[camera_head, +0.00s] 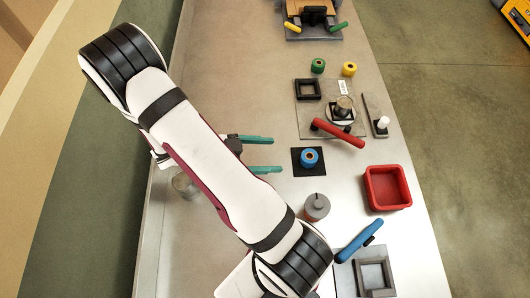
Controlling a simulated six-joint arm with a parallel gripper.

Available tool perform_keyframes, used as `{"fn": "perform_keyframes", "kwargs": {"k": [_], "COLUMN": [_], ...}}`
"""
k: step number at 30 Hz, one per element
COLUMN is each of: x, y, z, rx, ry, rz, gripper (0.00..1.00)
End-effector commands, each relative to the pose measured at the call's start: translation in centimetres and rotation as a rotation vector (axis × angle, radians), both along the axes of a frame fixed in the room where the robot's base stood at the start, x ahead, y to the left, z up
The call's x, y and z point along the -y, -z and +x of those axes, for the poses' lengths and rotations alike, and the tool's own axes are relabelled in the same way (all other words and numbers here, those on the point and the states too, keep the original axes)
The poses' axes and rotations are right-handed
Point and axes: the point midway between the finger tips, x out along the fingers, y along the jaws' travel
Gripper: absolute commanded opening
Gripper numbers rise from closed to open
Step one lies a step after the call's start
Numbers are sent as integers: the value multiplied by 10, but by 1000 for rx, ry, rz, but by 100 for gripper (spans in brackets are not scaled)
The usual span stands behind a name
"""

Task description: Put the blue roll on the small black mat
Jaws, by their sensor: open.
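The blue roll (309,157) stands upright on the small black mat (299,169), with the mat's dark edges showing around it. My gripper (273,155) has two teal fingers pointing right, spread apart with nothing between them. The fingertips are just left of the mat, apart from the roll. The roll's top, with a tan centre, is in clear view.
A green roll (318,66) and a yellow roll (349,69) stand further back. A fixture with a red handle (338,133) is behind the mat. A red bin (387,188) is at right, and a grey cylinder (316,206) stands in front of the mat.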

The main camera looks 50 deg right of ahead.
Motion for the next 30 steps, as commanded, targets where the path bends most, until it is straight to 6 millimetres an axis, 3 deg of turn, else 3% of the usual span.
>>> {"fn": "perform_keyframes", "kwargs": {"k": [6,8,11,14,16,19,21,24,30], "x": [-6,-12,-37,-76,-107,-149,-171,-191,-199], "y": [-7,-20,-55,-91,-110,-131,-141,-150,-154], "z": [1,-1,-12,-31,-44,-56,-61,-65,-66], "rx": [-12,-45,-137,-215,-233,-224,-212,-200,-202], "ry": [2,-4,-59,-255,-486,-896,-1161,-1417,-1525], "rz": [26,97,361,746,999,1247,1324,1354,1356], "gripper": [84,84,84,84,84,84,84,84,84]}}
